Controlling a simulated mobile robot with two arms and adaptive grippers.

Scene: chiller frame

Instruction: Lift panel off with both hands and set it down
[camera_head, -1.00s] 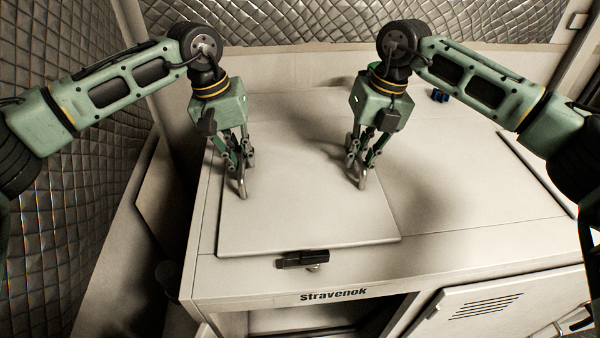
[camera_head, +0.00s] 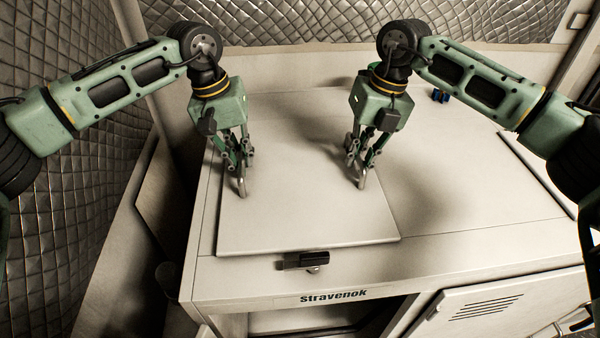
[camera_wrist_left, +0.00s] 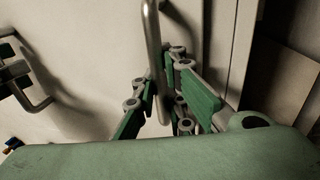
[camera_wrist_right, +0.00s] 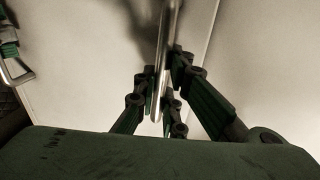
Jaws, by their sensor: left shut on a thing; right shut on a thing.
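The panel (camera_head: 300,222) is a pale flat square plate at the left of the cabinet top, with two upright metal handles. It lies level at the cabinet's top surface; I cannot tell whether there is a gap beneath it. My left gripper (camera_head: 239,168) is shut on the left handle (camera_head: 242,188). My right gripper (camera_head: 359,166) is shut on the right handle (camera_head: 362,182). The left wrist view shows the left handle (camera_wrist_left: 153,40) between the fingers, and the right wrist view shows the right handle (camera_wrist_right: 163,70) likewise. The fingers partly hide both handles.
A black latch (camera_head: 305,260) sits at the cabinet's front edge, just before the panel. The cabinet top (camera_head: 460,190) is clear right of the panel. A small blue object (camera_head: 440,96) lies at the back. Quilted walls (camera_head: 60,200) stand at left and behind.

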